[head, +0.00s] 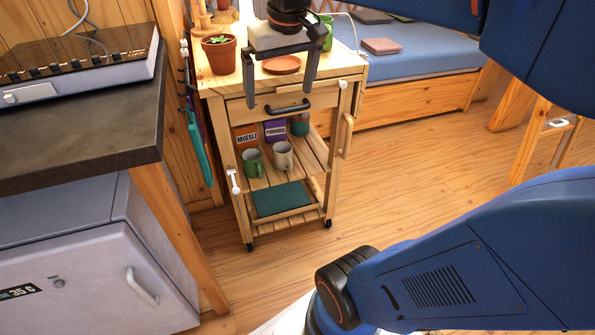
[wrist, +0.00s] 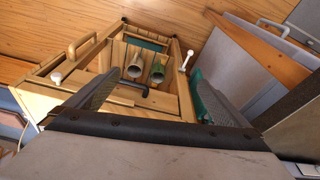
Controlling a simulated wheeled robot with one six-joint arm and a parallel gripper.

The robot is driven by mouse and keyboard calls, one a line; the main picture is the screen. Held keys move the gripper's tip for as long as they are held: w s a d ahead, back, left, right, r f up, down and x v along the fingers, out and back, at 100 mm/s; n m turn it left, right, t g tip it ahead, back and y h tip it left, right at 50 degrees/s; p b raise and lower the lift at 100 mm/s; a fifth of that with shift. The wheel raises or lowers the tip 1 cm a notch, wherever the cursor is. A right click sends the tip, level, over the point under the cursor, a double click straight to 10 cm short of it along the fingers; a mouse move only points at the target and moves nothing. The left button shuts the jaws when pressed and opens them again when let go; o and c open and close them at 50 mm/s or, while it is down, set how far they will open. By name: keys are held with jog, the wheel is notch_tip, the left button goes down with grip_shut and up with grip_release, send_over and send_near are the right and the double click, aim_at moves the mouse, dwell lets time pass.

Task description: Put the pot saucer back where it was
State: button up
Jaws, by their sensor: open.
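The pot saucer (head: 281,65) is a small round terracotta dish. It lies flat on the wooden top of the trolley (head: 240,82), right of a terracotta pot with a small plant (head: 219,55). My gripper (head: 280,97) is open and empty, its fingers pointing down. In the head view the fingers frame the saucer on either side, with their tips lower in the picture, over the drawer front. The gripper also shows in the wrist view (wrist: 158,97), where the saucer is not visible. I see no contact between fingers and saucer.
A green mug (head: 327,32) stands behind my gripper on the trolley top. The drawer has a black handle (head: 288,105). Mugs and boxes (head: 245,138) sit on the shelf below. A dark counter (head: 80,130) is at left; the floor (head: 420,150) at right is clear.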

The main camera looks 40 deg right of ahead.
jog(key=s+a+f+n+t, duration=0.1)
jog(key=s+a+f, duration=0.3)
jog(key=s+f, duration=0.8)
notch_tip(320, 180, down, 2)
jog(key=shift+s+f+t, duration=0.15)
jog(key=shift+f+t, duration=0.05)
jog(key=shift+t, duration=0.3)
